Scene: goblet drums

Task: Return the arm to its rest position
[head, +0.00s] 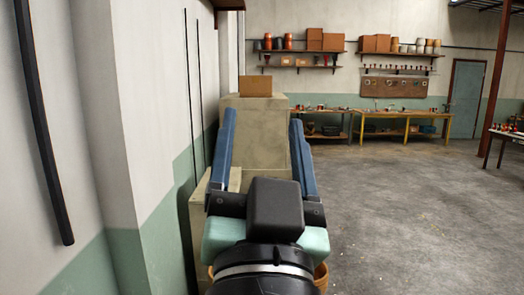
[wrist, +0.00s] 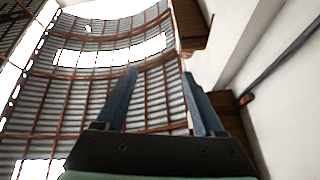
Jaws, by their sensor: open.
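My gripper (head: 260,125) is raised in front of the head camera, its two blue fingers spread wide apart with nothing between them that it holds. In the wrist view my gripper (wrist: 160,78) also shows both blue fingers apart and empty. The wrist camera looks up at the roof (wrist: 75,85), with its ribbed panels, reddish beams and bright windows. My arm hides part of what lies low in the middle of the head view.
A pale cabinet (head: 262,150) with a cardboard box (head: 255,86) on top stands beyond my gripper. The wall (head: 160,100) is close on the left. Workbenches (head: 385,128) and shelves line the back. The concrete floor (head: 420,215) on the right is clear.

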